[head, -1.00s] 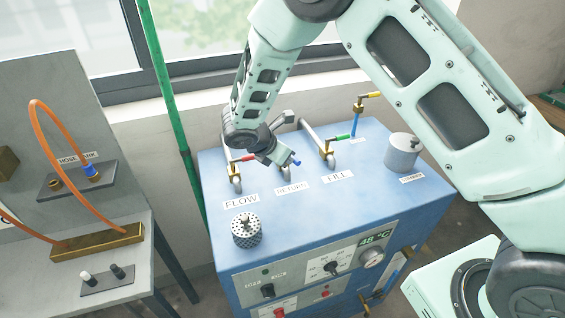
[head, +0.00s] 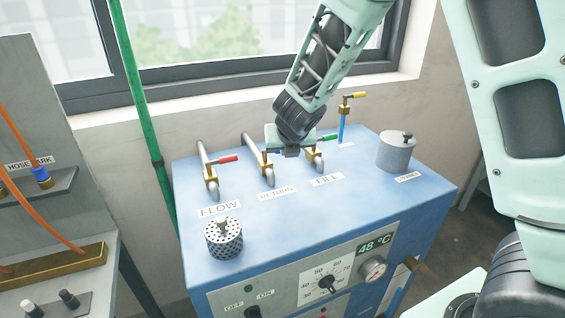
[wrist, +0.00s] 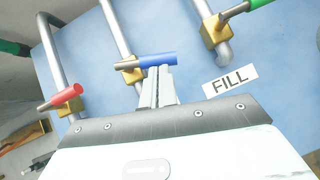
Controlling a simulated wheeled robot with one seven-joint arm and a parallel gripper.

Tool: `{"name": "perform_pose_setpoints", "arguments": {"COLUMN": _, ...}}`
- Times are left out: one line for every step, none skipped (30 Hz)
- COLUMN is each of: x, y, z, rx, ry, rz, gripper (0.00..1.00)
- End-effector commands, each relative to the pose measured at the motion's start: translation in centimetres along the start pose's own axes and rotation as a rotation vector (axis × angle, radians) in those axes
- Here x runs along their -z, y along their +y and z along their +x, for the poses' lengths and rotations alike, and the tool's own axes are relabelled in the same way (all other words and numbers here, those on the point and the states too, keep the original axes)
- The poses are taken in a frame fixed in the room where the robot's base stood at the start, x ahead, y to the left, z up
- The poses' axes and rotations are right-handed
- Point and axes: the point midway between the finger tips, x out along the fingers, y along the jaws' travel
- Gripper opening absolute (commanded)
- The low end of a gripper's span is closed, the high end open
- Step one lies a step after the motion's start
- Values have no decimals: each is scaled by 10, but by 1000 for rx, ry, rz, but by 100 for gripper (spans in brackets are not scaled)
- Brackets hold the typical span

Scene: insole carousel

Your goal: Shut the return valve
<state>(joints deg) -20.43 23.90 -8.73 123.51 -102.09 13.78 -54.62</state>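The return valve (head: 267,163) is the middle brass valve on the blue cabinet, behind the RETURN label (head: 277,192). Its blue handle (wrist: 158,61) sticks out to the right of the brass body (wrist: 132,74) in the wrist view, across the pipe's line. In the head view my gripper hides most of this handle. My gripper (wrist: 161,69) has its fingers pressed together, with nothing visible between them. Its tips are at the near edge of the blue handle; I cannot tell whether they touch it. In the head view my gripper (head: 291,152) is between the return and fill valves.
The red-handled flow valve (head: 212,180) stands to the left, the green-handled fill valve (head: 315,157) to the right.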

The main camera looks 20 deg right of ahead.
Motion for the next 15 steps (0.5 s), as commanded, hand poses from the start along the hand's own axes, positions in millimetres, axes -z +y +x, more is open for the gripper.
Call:
{"name": "perform_pose_setpoints", "arguments": {"x": 0, "y": -1, "z": 3, "rx": -8, "ry": 0, "rz": -7, "gripper": 0}}
{"name": "perform_pose_setpoints", "arguments": {"x": -1, "y": -2, "z": 4, "rx": -6, "ry": 0, "rz": -5, "gripper": 0}}
{"name": "perform_pose_setpoints", "arguments": {"x": -2, "y": -2, "z": 4, "rx": -5, "ry": 0, "rz": -3, "gripper": 0}}
{"name": "perform_pose_setpoints", "arguments": {"x": -3, "y": -3, "z": 5, "rx": -5, "ry": 0, "rz": -4, "gripper": 0}}
{"name": "perform_pose_setpoints", "arguments": {"x": -4, "y": -3, "z": 5, "rx": -5, "ry": 0, "rz": -3, "gripper": 0}}
{"name": "perform_pose_setpoints", "arguments": {"x": -5, "y": -4, "z": 6, "rx": -5, "ry": 0, "rz": -3, "gripper": 0}}
{"name": "perform_pose_setpoints", "arguments": {"x": -6, "y": -4, "z": 6, "rx": -4, "ry": 0, "rz": -3, "gripper": 0}}
{"name": "perform_pose_setpoints", "arguments": {"x": -6, "y": -5, "z": 6, "rx": -4, "ry": 0, "rz": -3, "gripper": 0}}
{"name": "perform_pose_setpoints", "arguments": {"x": -7, "y": -6, "z": 7, "rx": -4, "ry": 0, "rz": -2, "gripper": 0}}
{"name": "perform_pose_setpoints", "arguments": {"x": -8, "y": -6, "z": 7, "rx": -3, "ry": 0, "rz": -2, "gripper": 0}}
{"name": "perform_pose_setpoints", "arguments": {"x": -9, "y": -6, "z": 8, "rx": -3, "ry": 0, "rz": -2, "gripper": 0}}
{"name": "perform_pose_setpoints", "arguments": {"x": -9, "y": -7, "z": 8, "rx": -3, "ry": 0, "rz": -3, "gripper": 0}}
{"name": "perform_pose_setpoints", "arguments": {"x": -10, "y": -7, "z": 8, "rx": -3, "ry": 0, "rz": -2, "gripper": 0}}
{"name": "perform_pose_setpoints", "arguments": {"x": -10, "y": -7, "z": 9, "rx": -2, "ry": 0, "rz": -1, "gripper": 0}}
{"name": "perform_pose_setpoints", "arguments": {"x": -11, "y": -7, "z": 9, "rx": -2, "ry": 0, "rz": -1, "gripper": 0}}
